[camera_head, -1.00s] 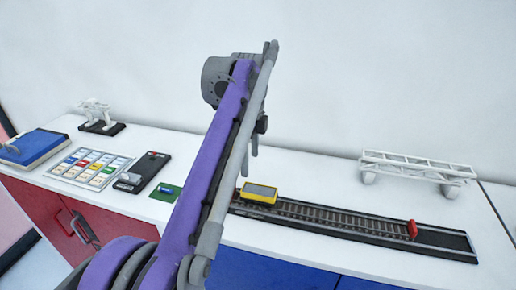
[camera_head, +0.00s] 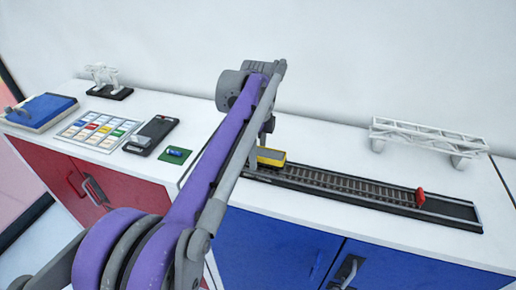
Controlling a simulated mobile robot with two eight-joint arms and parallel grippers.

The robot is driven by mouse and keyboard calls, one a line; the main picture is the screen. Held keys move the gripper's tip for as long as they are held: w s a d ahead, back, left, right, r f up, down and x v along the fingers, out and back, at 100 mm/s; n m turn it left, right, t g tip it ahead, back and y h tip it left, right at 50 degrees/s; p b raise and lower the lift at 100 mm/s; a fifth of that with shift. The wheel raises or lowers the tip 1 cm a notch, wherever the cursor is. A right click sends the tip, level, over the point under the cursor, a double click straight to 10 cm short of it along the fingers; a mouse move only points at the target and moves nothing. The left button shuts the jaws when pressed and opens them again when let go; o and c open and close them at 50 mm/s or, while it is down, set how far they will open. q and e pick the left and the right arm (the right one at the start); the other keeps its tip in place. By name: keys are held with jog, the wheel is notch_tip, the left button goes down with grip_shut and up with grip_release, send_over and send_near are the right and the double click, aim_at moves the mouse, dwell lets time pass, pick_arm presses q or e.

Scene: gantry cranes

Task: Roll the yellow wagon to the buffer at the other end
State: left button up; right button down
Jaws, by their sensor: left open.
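The yellow wagon (camera_head: 271,157) stands on a dark straight track (camera_head: 345,185), at the track's left end as far as I can see. A red buffer (camera_head: 420,196) is fixed near the track's right end. My left gripper (camera_head: 256,152) is open and low at the wagon's left side, pointing down. It partly covers the wagon's left end, and I cannot tell whether it touches it. My right gripper is not in view.
Left of my arm lie a green pad (camera_head: 175,155), a black device (camera_head: 153,135), a chart of coloured cards (camera_head: 98,131) and a blue tray (camera_head: 40,111). A small white model (camera_head: 104,79) stands behind them.

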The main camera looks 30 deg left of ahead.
aim_at(383, 192)
pick_arm(q)
grip_shut()
jog(key=shift+w+d+f+p, duration=0.1)
jog(key=shift+w+d, duration=0.3)
jog(key=shift+d, duration=1.45)
jog(key=shift+w+d+r+p, duration=0.15)
jog(key=shift+w+d, duration=0.3)
jog(key=shift+d, duration=1.45)
jog(key=shift+w+d+f+p, duration=0.15)
jog(key=shift+w+d, duration=0.25)
jog(key=shift+d, duration=1.45)
jog(key=shift+w+d+f+p, duration=0.1)
jog(key=shift+w+d, duration=0.25)
jog(key=shift+d, duration=1.05)
jog(key=shift+w+d+r+p, duration=0.1)
jog(key=shift+w+d, duration=0.2)
jog(key=shift+d, duration=1.05)
jog(key=shift+w+d+f+p, duration=0.1)
jog(key=shift+w+d, duration=0.25)
jog(key=shift+d, duration=1.05)
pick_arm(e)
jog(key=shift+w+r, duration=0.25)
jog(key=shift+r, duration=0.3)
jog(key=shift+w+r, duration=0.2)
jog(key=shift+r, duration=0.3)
